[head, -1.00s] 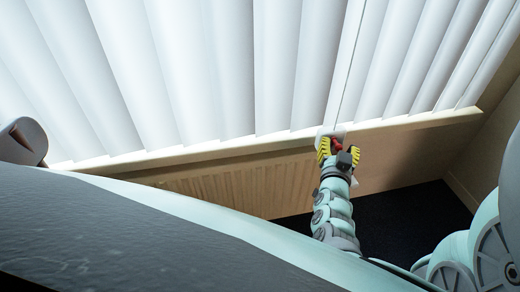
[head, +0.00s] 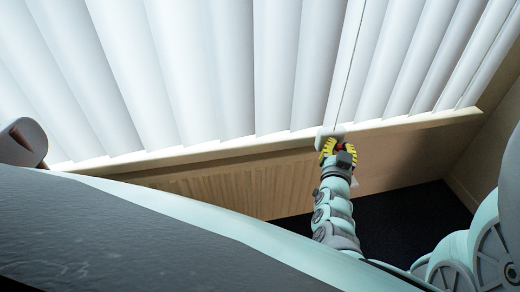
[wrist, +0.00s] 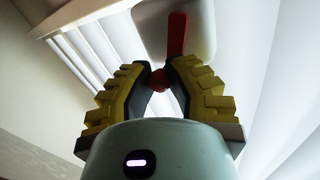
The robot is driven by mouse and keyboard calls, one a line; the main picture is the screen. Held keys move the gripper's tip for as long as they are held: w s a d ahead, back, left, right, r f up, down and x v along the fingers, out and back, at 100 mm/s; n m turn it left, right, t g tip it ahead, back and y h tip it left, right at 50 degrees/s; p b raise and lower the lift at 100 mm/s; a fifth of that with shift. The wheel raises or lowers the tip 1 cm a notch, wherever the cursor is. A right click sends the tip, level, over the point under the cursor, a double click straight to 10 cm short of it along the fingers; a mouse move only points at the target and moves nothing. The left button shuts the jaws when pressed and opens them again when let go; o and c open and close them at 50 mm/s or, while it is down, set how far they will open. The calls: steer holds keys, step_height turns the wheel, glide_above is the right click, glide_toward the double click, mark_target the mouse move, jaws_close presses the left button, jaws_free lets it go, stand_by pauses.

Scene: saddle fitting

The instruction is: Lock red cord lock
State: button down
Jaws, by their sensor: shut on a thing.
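The red cord lock shows in the wrist view as a red lever (wrist: 177,34) on a pale block (wrist: 152,28), with a round red knob (wrist: 158,80) at its lower end. My gripper (wrist: 158,76) has yellow ridged fingers with dark pads, shut on the red knob between the fingertips. In the head view my gripper (head: 338,150) is at the window sill, with a bit of the red lock (head: 341,147) showing between the fingers. The pale block (head: 329,136) sits just behind it. The fingers hide part of the lock in the head view.
White vertical blinds (head: 225,70) hang behind the sill (head: 215,152). A ribbed radiator (head: 235,185) is below it, left of my arm. A wall (head: 490,160) stands at the right. Dark floor (head: 400,215) lies below.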

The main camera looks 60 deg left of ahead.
steer(key=shift+w+d, duration=0.1)
steer(key=shift+w, duration=0.05)
stand_by(0.4)
steer(key=shift+w+d+m, duration=0.1)
steer(key=shift+w+m, duration=0.05)
steer(key=shift+m, duration=0.55)
steer(key=shift+w+d+f+m+g+h, duration=0.1)
steer(key=shift+w+f+m+g+h, duration=0.1)
steer(key=shift+m+g+h, duration=0.3)
steer(key=shift+w+d+f+m+g+b, duration=0.2)
steer(key=shift+f+m+g, duration=0.3)
steer(key=shift+m+g, duration=0.65)
steer(key=shift+w+f+m+g+b, duration=0.15)
steer(key=shift+w+f+m+g, duration=0.3)
steer(key=shift+m+g, duration=0.65)
steer(key=shift+w+d+f+m+g+b, duration=0.15)
steer(key=shift+f+m+g, duration=0.55)
steer(key=shift+m, duration=0.75)
steer(key=shift+s, duration=0.15)
steer(key=c, duration=0.9)
jaws_free()
steer(key=shift+a, duration=0.1)
steer(key=shift+o, duration=0.2)
